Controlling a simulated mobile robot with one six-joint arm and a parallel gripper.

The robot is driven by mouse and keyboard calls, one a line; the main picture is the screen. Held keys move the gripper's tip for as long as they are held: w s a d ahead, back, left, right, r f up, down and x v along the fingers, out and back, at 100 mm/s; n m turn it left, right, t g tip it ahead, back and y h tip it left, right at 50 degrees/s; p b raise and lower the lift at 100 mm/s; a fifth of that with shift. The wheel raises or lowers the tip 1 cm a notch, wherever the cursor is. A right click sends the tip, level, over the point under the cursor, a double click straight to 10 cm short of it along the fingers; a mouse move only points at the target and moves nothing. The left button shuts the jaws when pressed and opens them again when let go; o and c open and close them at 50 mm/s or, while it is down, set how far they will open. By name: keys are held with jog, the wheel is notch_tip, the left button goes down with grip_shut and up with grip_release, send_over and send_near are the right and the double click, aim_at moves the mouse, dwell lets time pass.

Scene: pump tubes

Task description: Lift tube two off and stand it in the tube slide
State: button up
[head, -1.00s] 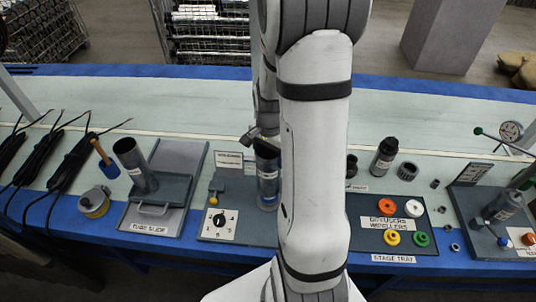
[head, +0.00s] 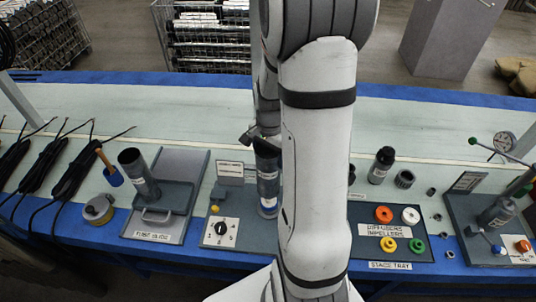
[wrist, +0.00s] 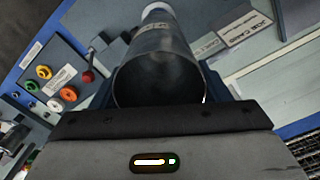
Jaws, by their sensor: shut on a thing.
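A grey-blue tube (head: 268,185) with a pale label and a pale lower end stands upright at the dial station (head: 238,230), partly behind my arm. In the wrist view its open dark mouth (wrist: 160,80) faces the camera, with a white part at the far end. My gripper (head: 260,138) is at the upper end of this tube and shut on it; its fingers are mostly hidden. The tube slide (head: 178,190) is to the left, a grey plate with a handle. Another open grey tube (head: 138,175) leans there. I cannot read a number on either tube.
The stage tray (head: 365,245) with coloured rings is at the right. A red-knobbed lever (wrist: 88,77) shows beside the tube in the wrist view.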

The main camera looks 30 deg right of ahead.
notch_tip(320, 180, up, 8)
jog(key=p, duration=0.5)
jog(key=shift+r+p, duration=0.15)
jog(key=shift+p, duration=0.15)
dwell(0.6)
